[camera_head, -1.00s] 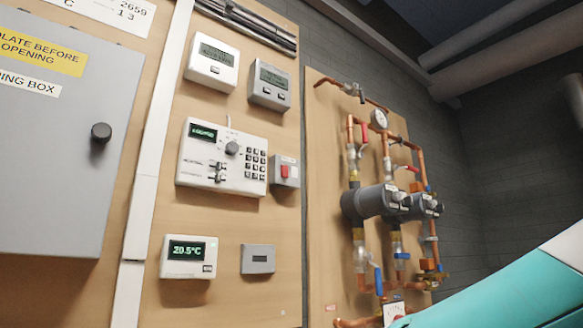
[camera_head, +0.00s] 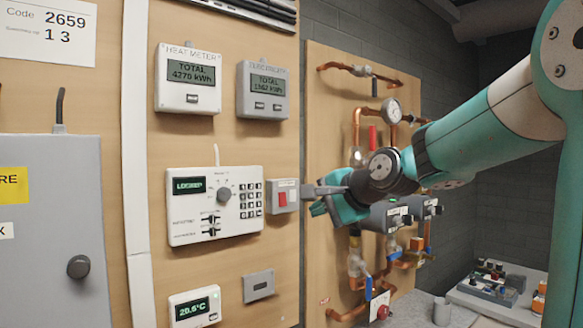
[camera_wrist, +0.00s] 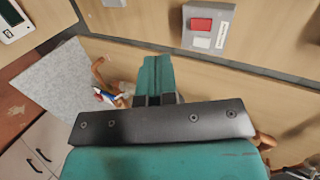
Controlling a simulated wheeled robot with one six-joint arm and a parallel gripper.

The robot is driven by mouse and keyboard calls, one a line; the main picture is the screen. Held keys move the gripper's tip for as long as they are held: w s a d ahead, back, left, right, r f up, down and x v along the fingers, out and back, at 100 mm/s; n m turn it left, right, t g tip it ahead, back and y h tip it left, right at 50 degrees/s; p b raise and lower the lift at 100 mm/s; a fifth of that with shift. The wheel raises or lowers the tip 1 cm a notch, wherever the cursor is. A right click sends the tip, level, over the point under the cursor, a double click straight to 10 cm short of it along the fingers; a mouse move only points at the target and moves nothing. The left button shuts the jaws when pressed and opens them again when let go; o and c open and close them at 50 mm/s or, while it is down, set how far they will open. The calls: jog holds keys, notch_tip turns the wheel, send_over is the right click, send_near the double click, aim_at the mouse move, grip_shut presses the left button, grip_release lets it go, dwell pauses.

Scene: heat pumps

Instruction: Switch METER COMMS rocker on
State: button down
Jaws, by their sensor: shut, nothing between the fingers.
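A small grey box (camera_head: 285,196) with a red rocker (camera_head: 282,199) is on the wooden panel, right of the white keypad controller. The same red rocker (camera_wrist: 202,24) shows at the top of the wrist view, with a white square below it. Its label is too small to read, and I cannot tell which way the rocker is set. My gripper (camera_head: 316,209) is shut and empty, just right of the box in the head view and apparently apart from it. In the wrist view my shut fingers (camera_wrist: 155,77) are below and left of the rocker.
The white controller (camera_head: 214,205) has a dial, keypad and small switches. Two meters (camera_head: 187,78) (camera_head: 263,90) are above it; a thermostat (camera_head: 194,308) is below. Copper pipes and pumps (camera_head: 387,216) are behind my arm. A grey cabinet (camera_head: 45,220) is at left.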

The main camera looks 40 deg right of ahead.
aim_at(283, 209)
jog(key=shift+m+t+h, duration=0.3)
jog(key=shift+m, duration=0.4)
jog(key=d+r, duration=0.2)
jog(key=r, duration=0.1)
jog(key=shift+w+d+r+p, duration=0.1)
jog(key=shift+d+r+p, duration=0.1)
jog(key=shift+p, duration=0.15)
jog(key=shift+w, duration=0.1)
jog(key=p+x, duration=0.2)
jog(key=x, duration=0.2)
jog(key=p+x, duration=0.1)
jog(key=x, duration=0.4)
jog(key=p+x, duration=0.2)
jog(key=x, duration=0.2)
jog(key=shift+w+r+p, duration=0.3)
jog(key=shift+w+p, duration=0.05)
jog(key=shift+w, duration=0.15)
jog(key=shift+f, duration=0.15)
